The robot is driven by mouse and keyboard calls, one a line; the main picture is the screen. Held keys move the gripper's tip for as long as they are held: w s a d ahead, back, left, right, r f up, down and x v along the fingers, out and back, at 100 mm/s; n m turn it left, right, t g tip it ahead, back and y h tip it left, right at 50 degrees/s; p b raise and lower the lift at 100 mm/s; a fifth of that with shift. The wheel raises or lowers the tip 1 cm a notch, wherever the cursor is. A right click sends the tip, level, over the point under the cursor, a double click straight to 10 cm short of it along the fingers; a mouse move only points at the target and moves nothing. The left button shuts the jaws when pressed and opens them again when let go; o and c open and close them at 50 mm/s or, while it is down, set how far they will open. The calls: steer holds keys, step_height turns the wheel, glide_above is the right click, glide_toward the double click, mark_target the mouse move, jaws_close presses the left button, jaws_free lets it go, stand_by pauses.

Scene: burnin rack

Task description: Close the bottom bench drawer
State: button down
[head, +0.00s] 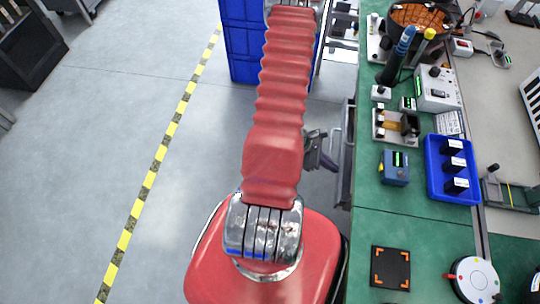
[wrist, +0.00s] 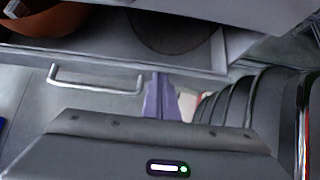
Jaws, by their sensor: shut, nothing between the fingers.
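A grey bench drawer (wrist: 215,50) stands open in the wrist view, with its inside showing along the top. A silver bar handle (wrist: 95,80) shows below its edge. In the head view a drawer front (head: 348,150) sticks out from the left side of the green bench, beside my arm. I cannot tell for certain which level this drawer is. My gripper (head: 318,152) is low beside the drawer front; its fingers (wrist: 162,98) are shut and empty, just right of the handle in the wrist view. Whether they touch the front is unclear.
An orange-brown bowl-like thing (wrist: 45,22) and a dark round thing (wrist: 170,28) show in the drawer. The green bench (head: 430,235) holds a blue tray (head: 433,165) and instruments. Blue crates (head: 240,45) stand ahead.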

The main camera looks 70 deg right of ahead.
steer(key=shift+s+d, duration=0.15)
steer(key=shift+s, duration=0.5)
steer(key=shift+s+d, duration=0.15)
steer(key=shift+s, duration=0.6)
steer(key=shift+d, duration=0.1)
steer(key=w+a+r, duration=0.2)
steer(key=w+r, duration=0.5)
steer(key=w, duration=0.4)
steer(key=shift+w+a, duration=0.25)
steer(key=shift+a, duration=0.15)
steer(key=shift+s, duration=0.1)
